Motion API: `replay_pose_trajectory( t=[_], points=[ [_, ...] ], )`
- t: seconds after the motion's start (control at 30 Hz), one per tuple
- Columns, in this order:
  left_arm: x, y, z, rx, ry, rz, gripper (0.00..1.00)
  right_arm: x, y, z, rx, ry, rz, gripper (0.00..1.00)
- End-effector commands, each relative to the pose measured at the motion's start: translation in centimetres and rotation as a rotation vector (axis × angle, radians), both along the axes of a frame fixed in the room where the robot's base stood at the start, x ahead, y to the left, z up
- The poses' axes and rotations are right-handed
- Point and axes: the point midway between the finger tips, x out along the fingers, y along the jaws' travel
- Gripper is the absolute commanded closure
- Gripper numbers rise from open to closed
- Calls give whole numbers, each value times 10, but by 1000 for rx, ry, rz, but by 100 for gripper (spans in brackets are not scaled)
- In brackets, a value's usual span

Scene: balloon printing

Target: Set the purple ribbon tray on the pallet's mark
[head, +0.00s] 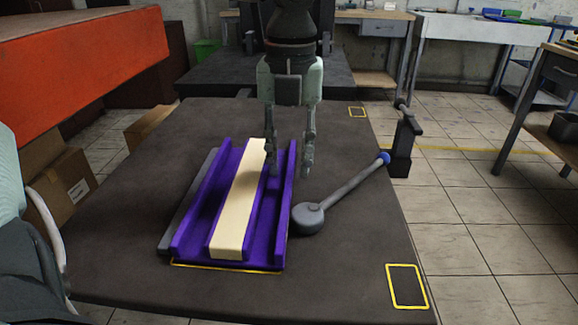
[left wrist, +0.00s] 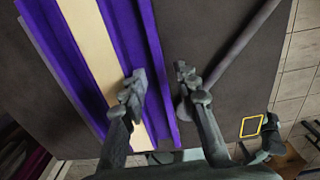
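The purple ribbon tray (head: 188,225) is a long channelled tray with a cream strip (head: 240,200) along its middle. It lies on the dark pallet top (head: 340,265). A yellow line (head: 225,268) shows along its near edge; the rest of that mark is hidden under the tray. My left gripper (head: 289,172) is open, fingers down, at the tray's far right part. Its fingers appear on either side of the tray's right wall. The left wrist view shows that wall (left wrist: 156,62) passing between the fingertips (left wrist: 161,85). Contact cannot be told.
A grey lever (head: 345,190) with a round end and blue joint lies right of the tray. A grey plate (head: 188,205) shows along the tray's left side. The pallet's near right is clear.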

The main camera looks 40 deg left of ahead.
Motion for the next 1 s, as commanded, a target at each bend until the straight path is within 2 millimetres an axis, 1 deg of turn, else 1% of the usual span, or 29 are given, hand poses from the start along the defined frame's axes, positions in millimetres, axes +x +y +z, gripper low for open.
replay_pose_trajectory(
  t=[0.03, 0.2, 0.3, 0.4, 0.5, 0.6, 1.0],
  points=[
    [1, 0, 13, 1, -6, 1, 70, 0, 0, -1, 0, 3, -1, 100],
    [1, 0, 51, 2, -5, 0, 70, -2, -1, -4, 0, 10, -1, 100],
    [1, -1, 70, 1, -4, 1, 70, -1, 0, -5, 1, 9, 0, 100],
    [1, -1, 85, 1, -3, 0, 70, 0, 0, -5, 2, 7, 0, 100],
    [0, -1, 94, 1, 0, 0, 70, 1, 0, -7, 3, 6, 1, 100],
    [1, -1, 98, 0, 0, -1, 70, 2, 0, -9, 3, 7, 1, 100],
    [0, -1, 99, 0, 0, -1, 70, 2, 0, -9, 4, 7, 2, 100]
  ],
)
